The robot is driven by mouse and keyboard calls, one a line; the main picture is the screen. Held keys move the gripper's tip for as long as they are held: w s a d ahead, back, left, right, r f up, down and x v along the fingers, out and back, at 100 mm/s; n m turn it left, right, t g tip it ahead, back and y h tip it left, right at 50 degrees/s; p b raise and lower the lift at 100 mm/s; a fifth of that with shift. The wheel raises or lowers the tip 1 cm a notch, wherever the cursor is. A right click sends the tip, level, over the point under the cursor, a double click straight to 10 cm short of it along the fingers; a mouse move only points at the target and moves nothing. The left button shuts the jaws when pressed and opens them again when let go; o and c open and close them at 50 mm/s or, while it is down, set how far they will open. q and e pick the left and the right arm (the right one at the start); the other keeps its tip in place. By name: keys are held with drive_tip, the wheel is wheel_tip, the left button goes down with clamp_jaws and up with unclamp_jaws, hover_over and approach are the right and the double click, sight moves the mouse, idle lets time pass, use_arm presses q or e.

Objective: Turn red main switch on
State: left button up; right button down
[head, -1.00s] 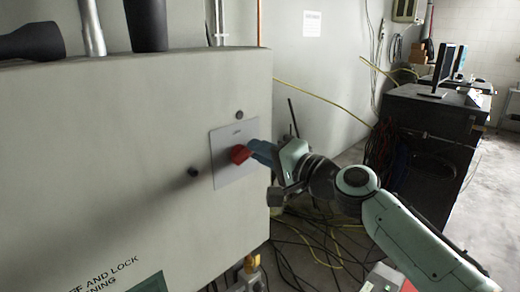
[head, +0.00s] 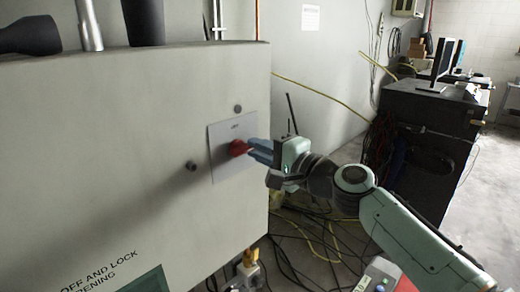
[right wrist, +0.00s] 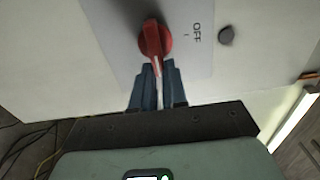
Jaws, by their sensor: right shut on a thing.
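The red main switch (head: 238,148) is a rotary knob on a pale plate (head: 226,168) on the side of the grey cabinet. In the right wrist view the red knob (right wrist: 153,38) shows a white line at its end towards my fingers, and "OFF" (right wrist: 196,33) is printed beside it. My right gripper (head: 253,150) reaches in from the right, and its blue fingers (right wrist: 158,74) are shut on the near end of the knob. The exact contact is partly hidden by the fingers. My left gripper is not in view.
The grey cabinet (head: 110,140) fills the left side, with a small dark knob (head: 191,166) beside the plate and a dark round button (head: 237,109) above it. Cables (head: 310,240) lie on the floor below my right arm. A dark desk (head: 425,135) with monitors stands at the right.

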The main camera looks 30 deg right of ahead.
drive_tip(key=c, duration=1.2)
unclamp_jaws()
drive_tip(key=shift+o, duration=0.2)
drive_tip(key=b+v, duration=0.1)
drive_tip(key=v, duration=1.2)
drive_tip(key=shift+s+d+b, duration=0.15)
drive_tip(key=shift+s+b, duration=0.05)
drive_tip(key=shift+b, duration=0.15)
